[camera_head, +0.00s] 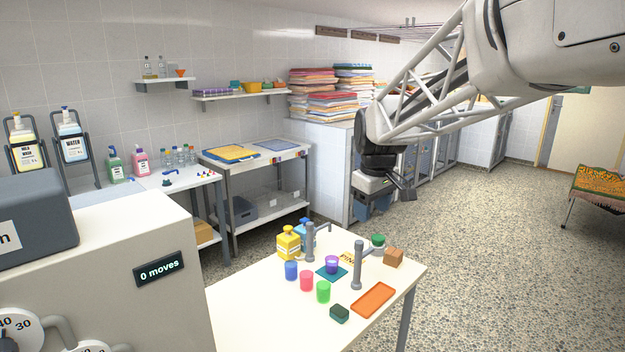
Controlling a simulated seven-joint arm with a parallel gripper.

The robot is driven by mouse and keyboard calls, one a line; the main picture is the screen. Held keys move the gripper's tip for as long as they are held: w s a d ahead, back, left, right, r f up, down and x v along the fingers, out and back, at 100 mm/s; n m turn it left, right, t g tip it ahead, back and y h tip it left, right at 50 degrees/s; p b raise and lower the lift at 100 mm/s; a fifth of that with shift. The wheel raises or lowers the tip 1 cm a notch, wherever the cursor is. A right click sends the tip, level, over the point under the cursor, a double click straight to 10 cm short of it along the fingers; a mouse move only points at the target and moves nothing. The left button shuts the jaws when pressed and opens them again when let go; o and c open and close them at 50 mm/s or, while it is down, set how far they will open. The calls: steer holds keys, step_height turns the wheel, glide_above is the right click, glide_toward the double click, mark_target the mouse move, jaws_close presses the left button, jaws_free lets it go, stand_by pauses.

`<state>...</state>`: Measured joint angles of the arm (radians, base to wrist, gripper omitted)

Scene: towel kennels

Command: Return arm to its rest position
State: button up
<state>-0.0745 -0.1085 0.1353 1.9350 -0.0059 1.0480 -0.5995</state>
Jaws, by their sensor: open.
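My gripper (400,190) hangs at the end of my white lattice arm, which reaches in from the upper right. It is open, and I see nothing between its fingers. It is in the air above and behind the right part of the white table (250,315), apart from everything on it. The dark wrist partly hides the cabinets behind.
The table holds blue (291,270), pink (306,281) and green (323,291) cups, a purple cup (331,265), grey posts (358,268), a yellow bottle (288,243), an orange tray (373,300) and a brown block (393,257). Floor at right is clear up to an orange-topped bed (600,185).

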steer(key=s+d+f+m, duration=0.1)
steer(key=s+f+m, duration=0.1)
steer(key=s, duration=0.9)
steer(key=s+d+f+m, duration=0.2)
steer(key=s+f+m, duration=0.1)
steer(key=s, duration=0.9)
steer(key=s+d+f+m+t, duration=0.1)
steer(key=s+d+f+m, duration=0.1)
steer(key=s, duration=0.9)
steer(key=shift+s+f+m, duration=0.15)
steer(key=shift+f+m, duration=0.35)
steer(key=shift+f, duration=0.45)
